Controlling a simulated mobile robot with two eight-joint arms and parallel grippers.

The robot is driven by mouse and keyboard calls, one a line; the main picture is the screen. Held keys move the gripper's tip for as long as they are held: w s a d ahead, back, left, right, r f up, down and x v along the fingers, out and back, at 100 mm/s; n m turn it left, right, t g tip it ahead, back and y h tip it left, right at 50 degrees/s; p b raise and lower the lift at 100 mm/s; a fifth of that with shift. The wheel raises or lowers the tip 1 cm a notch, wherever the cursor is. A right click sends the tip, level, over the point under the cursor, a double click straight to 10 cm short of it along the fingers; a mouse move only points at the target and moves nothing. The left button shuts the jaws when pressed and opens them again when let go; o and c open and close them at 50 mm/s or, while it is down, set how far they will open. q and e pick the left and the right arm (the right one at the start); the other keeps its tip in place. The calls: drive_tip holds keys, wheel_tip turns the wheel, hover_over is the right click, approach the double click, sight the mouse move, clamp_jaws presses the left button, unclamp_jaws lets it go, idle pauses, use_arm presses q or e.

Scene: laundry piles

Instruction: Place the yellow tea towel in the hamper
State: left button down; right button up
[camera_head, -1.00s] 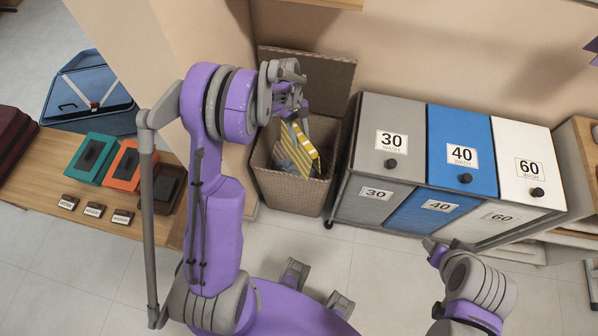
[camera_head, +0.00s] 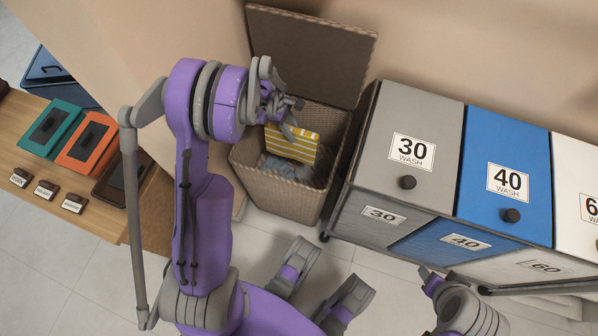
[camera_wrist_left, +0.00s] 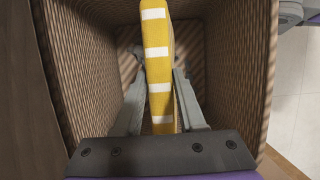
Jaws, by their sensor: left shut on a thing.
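The yellow tea towel (camera_head: 293,143) with white stripes is a folded, flat bundle. It hangs from my left gripper (camera_head: 284,112), inside the mouth of the brown wicker hamper (camera_head: 277,198). The hamper's lid (camera_head: 315,55) stands open against the wall. In the left wrist view the towel (camera_wrist_left: 158,62) is upright between the two fingers of the left gripper (camera_wrist_left: 160,88), with the woven walls of the hamper (camera_wrist_left: 235,70) around it. The towel's lower end is hard to make out. My right gripper (camera_head: 431,279) shows small at the lower right, away from the hamper; its jaws are unclear.
Grey-blue cloth (camera_head: 284,168) lies in the hamper below the towel. A wash sorter with a grey bin (camera_head: 405,125) and a blue bin (camera_head: 507,165) stands close right of the hamper. A wooden bench (camera_head: 65,205) with coloured trays is at the left.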

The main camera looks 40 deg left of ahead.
use_arm(q)
wheel_tip(320, 180, down, 16)
drive_tip(key=b, duration=0.6)
drive_tip(key=shift+w+f+b, duration=0.15)
drive_tip(key=shift+w+b, duration=0.15)
use_arm(e)
wheel_tip(320, 180, down, 8)
drive_tip(key=w, duration=0.1)
drive_tip(key=shift+w+f, duration=0.15)
drive_tip(key=shift+f, duration=0.05)
use_arm(q)
drive_tip(key=shift+f, duration=0.15)
drive_tip(key=c, duration=0.5)
unclamp_jaws()
